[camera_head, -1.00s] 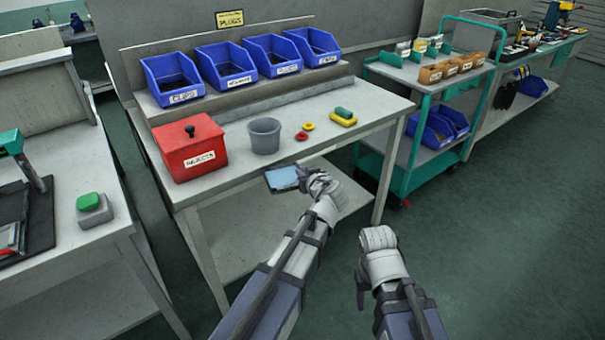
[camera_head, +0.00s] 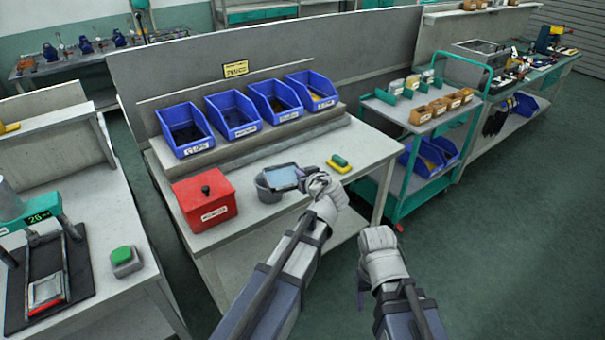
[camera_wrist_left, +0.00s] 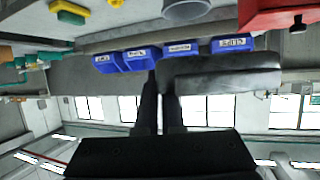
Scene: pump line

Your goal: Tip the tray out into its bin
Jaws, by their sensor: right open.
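My left gripper (camera_head: 303,178) is shut on a small grey tray (camera_head: 284,178) with a pale blue inner face. The tray is held above the bench's front part, overlapping the grey bucket in the head view. In the left wrist view the tray (camera_wrist_left: 220,76) shows grey, at the dark fingers. Its contents cannot be made out. Blue bins stand in a row on the bench's raised shelf: the leftmost (camera_head: 184,130), then others (camera_head: 232,114), (camera_head: 274,102), (camera_head: 313,91), their labels hard to read. My right gripper (camera_head: 363,288) is open and empty, low in front of the bench.
A red lidded box (camera_head: 205,202) stands at the bench's left, beside the grey bucket (camera_head: 266,190). A green-and-yellow block (camera_head: 340,163) lies to the right. A teal trolley (camera_head: 420,115) stands right of the bench. Another bench with a green button (camera_head: 123,256) is at left.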

